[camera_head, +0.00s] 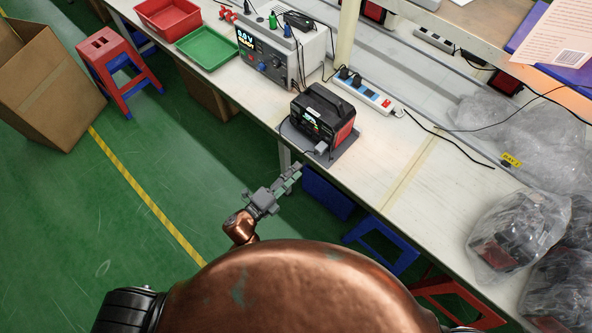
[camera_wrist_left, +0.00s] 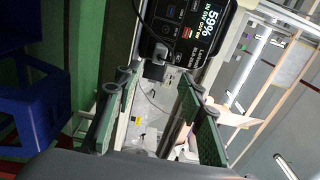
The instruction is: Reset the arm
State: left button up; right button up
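My left gripper (camera_head: 291,178) is in front of the bench, over the green floor. Its two green-padded fingers stand apart with nothing between them, as the left wrist view shows (camera_wrist_left: 157,88). A black power station with red sides (camera_head: 324,112) stands on a grey plate (camera_head: 347,149) at the bench's front edge, beyond the gripper and apart from it. Its lit screen (camera_wrist_left: 208,22) shows in the left wrist view. A grey plug (camera_wrist_left: 155,68) with a cable is at its front face. My right gripper is not in view.
The white bench (camera_head: 400,175) runs diagonally across. A power supply (camera_head: 275,52), a power strip (camera_head: 366,94) and bagged units (camera_head: 515,230) stand on it. Blue stools (camera_head: 385,240) are under its edge. A red stool (camera_head: 115,65) and cardboard box (camera_head: 45,85) are at left. Floor between is clear.

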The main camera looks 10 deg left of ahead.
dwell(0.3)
pick_arm(q)
jog(key=s+a+f+n+g+y, duration=0.1)
jog(key=a+f+n+y, duration=0.3)
jog(key=f, duration=0.7)
jog(key=s+a+f+n+g+y, duration=0.1)
jog(key=a+f+n, duration=0.3)
jog(key=a+f, duration=0.5)
jog(key=s+a+f+n+g+y, duration=0.2)
jog(key=s+a+f, duration=0.15)
jog(key=f, duration=0.45)
jog(key=s+a+f+n+g+y, duration=0.1)
jog(key=s+a+f+n, duration=0.15)
jog(key=s+f, duration=0.4)
jog(key=s+a+f+n+g+y, duration=0.1)
jog(key=s+a+f+n+g, duration=0.2)
jog(key=s+f, duration=0.4)
jog(key=s+a+f+n+g+y, duration=0.1)
jog(key=s+f, duration=0.6)
jog(key=s, duration=1.2)
jog(key=s+a+f+n+g, duration=0.4)
jog(key=s+f+n, duration=0.3)
jog(key=s, duration=0.7)
jog(key=shift+a+f+g+y, duration=0.35)
jog(key=shift+f+g+y, duration=0.1)
jog(key=shift+g, duration=0.15)
jog(key=shift+c, duration=0.7)
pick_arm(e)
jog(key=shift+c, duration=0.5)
